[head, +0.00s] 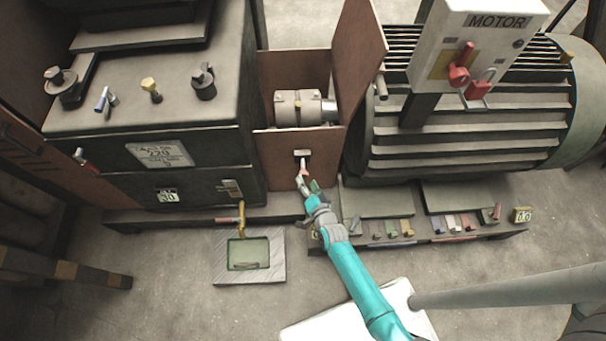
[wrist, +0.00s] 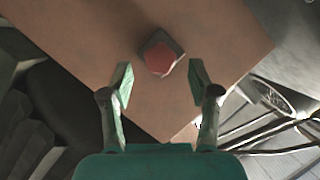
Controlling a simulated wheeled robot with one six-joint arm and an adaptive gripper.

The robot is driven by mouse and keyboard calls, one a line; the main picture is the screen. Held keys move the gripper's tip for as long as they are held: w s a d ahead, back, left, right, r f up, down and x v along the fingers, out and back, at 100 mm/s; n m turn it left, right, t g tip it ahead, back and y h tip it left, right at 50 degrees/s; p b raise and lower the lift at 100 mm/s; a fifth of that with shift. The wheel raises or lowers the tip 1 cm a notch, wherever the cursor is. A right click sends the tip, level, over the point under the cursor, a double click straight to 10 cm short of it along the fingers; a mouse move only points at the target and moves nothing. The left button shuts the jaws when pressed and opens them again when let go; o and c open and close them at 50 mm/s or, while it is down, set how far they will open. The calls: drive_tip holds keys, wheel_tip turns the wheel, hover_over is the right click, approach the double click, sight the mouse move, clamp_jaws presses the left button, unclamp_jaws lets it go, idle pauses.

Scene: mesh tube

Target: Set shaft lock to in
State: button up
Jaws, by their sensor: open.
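What looks like the shaft lock (head: 303,167), a small red piece under a pale plate, sits on the brown guard panel below the shaft coupling (head: 299,107). In the wrist view the same lock (wrist: 160,56) shows as a red knob with a grey edge, end on. My gripper (head: 309,186) is in front of the panel. In the wrist view my gripper (wrist: 161,80) is open, its fingers on either side of the line to the knob, with nothing between the pads. I cannot tell whether the lock stands in or out.
The dark gearbox (head: 160,154) stands left and the ribbed motor (head: 465,120) right. A control box (head: 470,45) with red handles stands above the motor. A brass tap (head: 241,217) hangs over a square drain tray (head: 250,275). Small coloured pieces line the base on the right.

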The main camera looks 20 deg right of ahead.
sight(304, 177)
drive_tip(key=shift+x, duration=2.3)
clamp_jaws()
